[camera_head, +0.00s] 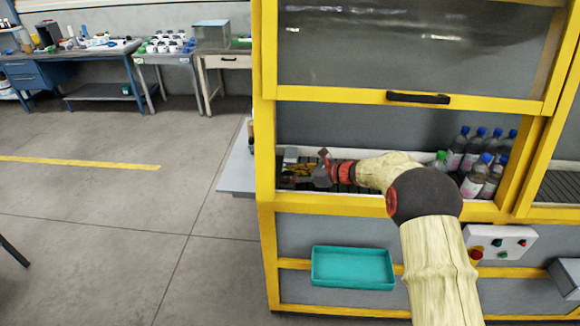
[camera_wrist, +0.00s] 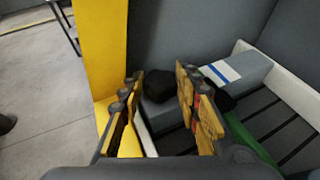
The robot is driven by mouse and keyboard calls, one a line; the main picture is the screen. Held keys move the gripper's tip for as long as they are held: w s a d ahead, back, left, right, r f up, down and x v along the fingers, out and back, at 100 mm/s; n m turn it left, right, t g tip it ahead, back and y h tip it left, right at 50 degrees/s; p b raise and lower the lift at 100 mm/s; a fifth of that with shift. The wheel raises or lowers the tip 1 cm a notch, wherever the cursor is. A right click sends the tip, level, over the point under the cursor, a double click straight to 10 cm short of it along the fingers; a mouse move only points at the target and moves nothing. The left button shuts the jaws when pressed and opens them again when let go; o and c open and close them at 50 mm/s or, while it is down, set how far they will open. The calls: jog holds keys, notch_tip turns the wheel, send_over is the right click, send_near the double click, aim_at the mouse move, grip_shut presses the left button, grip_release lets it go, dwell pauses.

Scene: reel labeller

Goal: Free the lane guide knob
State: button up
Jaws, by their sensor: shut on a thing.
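My gripper (camera_wrist: 160,74) reaches into the machine's opening, and its yellow-padded fingers stand on either side of a black knob (camera_wrist: 158,86). I take this to be the lane guide knob, and the gripper is shut on it. The knob sits close to a grey block at the wall end of the lane. In the head view my gripper (camera_head: 302,167) is at the left end of the conveyor, and the knob cannot be made out there.
A yellow frame post (camera_wrist: 101,45) stands close on the left. A grey block with a blue and white stripe (camera_wrist: 220,70) is beside the dark slatted conveyor (camera_wrist: 285,125). Several bottles (camera_head: 475,160) stand to the right. A teal tray (camera_head: 352,267) hangs below.

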aim_at(291, 173)
jog(key=n+g+p, duration=0.2)
jog(key=n+g, duration=0.1)
jog(key=n+g+y, duration=0.1)
jog(key=g, duration=0.1)
jog(key=shift+w+n+p, duration=0.3)
jog(key=shift+w+p, duration=0.05)
jog(key=shift+p, duration=0.05)
jog(key=shift+w+n+g, duration=0.1)
jog(key=shift+n+g, duration=0.7)
jog(key=shift+g, duration=0.2)
jog(key=shift+w+r+n+g+p, duration=0.15)
jog(key=shift+n+g+p, duration=0.25)
jog(key=shift+n+g, duration=0.9)
jog(key=o, duration=0.9)
notch_tip(291, 173, up, 10)
jog(key=shift+o, duration=0.5)
